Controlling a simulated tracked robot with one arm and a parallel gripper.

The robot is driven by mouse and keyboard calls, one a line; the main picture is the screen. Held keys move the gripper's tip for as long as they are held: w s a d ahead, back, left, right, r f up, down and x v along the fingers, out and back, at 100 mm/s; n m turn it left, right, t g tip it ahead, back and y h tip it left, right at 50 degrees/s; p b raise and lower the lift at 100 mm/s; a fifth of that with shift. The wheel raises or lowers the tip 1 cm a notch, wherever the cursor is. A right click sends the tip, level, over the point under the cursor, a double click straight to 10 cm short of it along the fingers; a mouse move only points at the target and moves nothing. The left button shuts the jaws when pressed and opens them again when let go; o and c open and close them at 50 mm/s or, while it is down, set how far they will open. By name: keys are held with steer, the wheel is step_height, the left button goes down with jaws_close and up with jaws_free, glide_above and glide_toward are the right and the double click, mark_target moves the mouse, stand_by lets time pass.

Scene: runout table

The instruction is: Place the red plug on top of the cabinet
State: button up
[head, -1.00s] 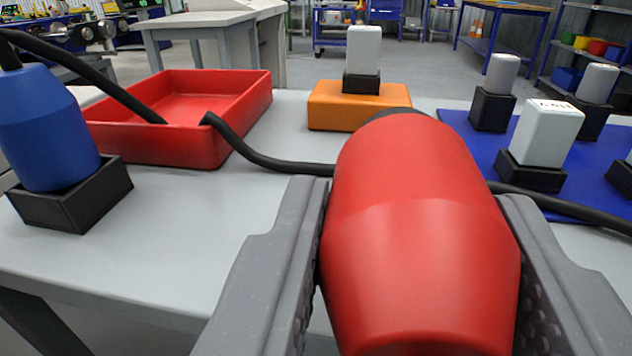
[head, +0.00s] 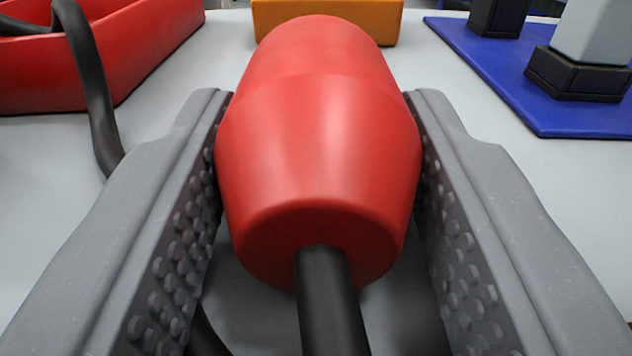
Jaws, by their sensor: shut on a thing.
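The red plug (head: 318,130) sits between the two grey, studded fingers of my gripper (head: 320,97), which is shut on it. The plug's rounded body points away from me, and a black cable (head: 328,300) comes out of its near end and runs down out of the picture. The plug's far end is hidden behind its own body. I cannot tell whether its underside touches the light grey table (head: 190,80). No cabinet is recognisable in the present view.
A red tray (head: 150,50) stands at the upper left with black cable (head: 92,90) over its edge. An orange block (head: 340,18) is beyond the plug. A blue mat (head: 520,90) at the upper right bears a black socket (head: 578,76) with a pale plug (head: 597,30).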

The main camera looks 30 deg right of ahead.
steer(key=o, duration=1.3)
steer(key=p+v, duration=0.1)
steer(key=v, duration=1.1)
steer(key=shift+p, duration=0.4)
